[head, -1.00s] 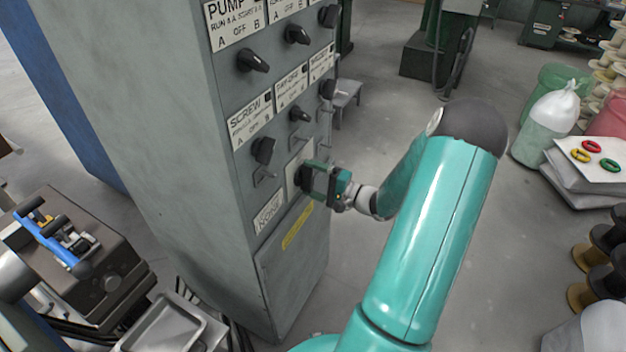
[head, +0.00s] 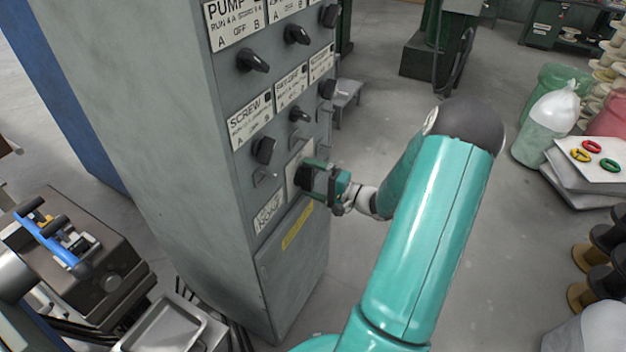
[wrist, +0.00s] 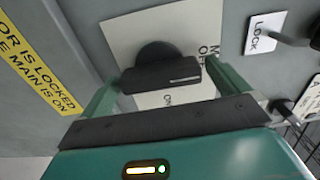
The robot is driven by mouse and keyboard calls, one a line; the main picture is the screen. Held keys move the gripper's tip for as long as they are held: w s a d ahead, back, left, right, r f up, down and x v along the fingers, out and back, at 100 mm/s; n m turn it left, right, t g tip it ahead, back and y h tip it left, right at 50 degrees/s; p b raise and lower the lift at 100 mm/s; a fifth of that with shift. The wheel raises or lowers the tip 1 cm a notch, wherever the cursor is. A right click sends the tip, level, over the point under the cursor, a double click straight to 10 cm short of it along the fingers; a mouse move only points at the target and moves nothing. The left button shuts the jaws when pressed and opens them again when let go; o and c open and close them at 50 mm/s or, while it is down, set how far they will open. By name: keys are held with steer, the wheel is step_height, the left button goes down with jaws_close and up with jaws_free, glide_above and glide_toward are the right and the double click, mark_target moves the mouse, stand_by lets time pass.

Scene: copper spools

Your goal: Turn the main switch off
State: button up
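The main switch (wrist: 160,77) is a black rotary handle on a white plate (wrist: 112,32) on the grey cabinet's front. Its long bar lies roughly across the wrist view, with a pale pointer line at the right end. Parts of "OFF" and "ON" show on the plate. My gripper (wrist: 163,72) has its green fingers wide apart, one beyond each end of the handle. A slim gap shows at the right finger; contact at the left end is unclear. In the head view my gripper (head: 318,180) is at the cabinet's low front and hides most of the switch.
Other black knobs (head: 252,60) sit above on the grey cabinet (head: 160,130). A yellow warning label (head: 297,226) is below. Open floor (head: 500,230) lies to the right.

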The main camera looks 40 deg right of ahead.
steer(key=v, duration=1.3)
steer(key=shift+s, duration=0.4)
steer(key=w+a+r+n+g+y, duration=0.1)
steer(key=a+r+n+g, duration=0.25)
steer(key=a, duration=0.45)
steer(key=w+a+r+n+g+y, duration=0.1)
steer(key=w+a+r+n+g, duration=0.15)
steer(key=a+g, duration=0.35)
steer(key=a+r+n+g+y, duration=0.1)
steer(key=a+r+n+g, duration=0.15)
steer(key=a, duration=0.65)
steer(key=s+a+r+n+h, duration=0.2)
steer(key=s+a+r+h, duration=0.1)
steer(key=a+r, duration=0.3)
steer(key=s+a+r+n+h, duration=0.3)
steer(key=s+a+r+h, duration=0.1)
steer(key=a+r+h, duration=0.2)
steer(key=shift+s+a+t, duration=0.2)
steer(key=shift+a+t, duration=0.1)
steer(key=shift+a, duration=0.05)
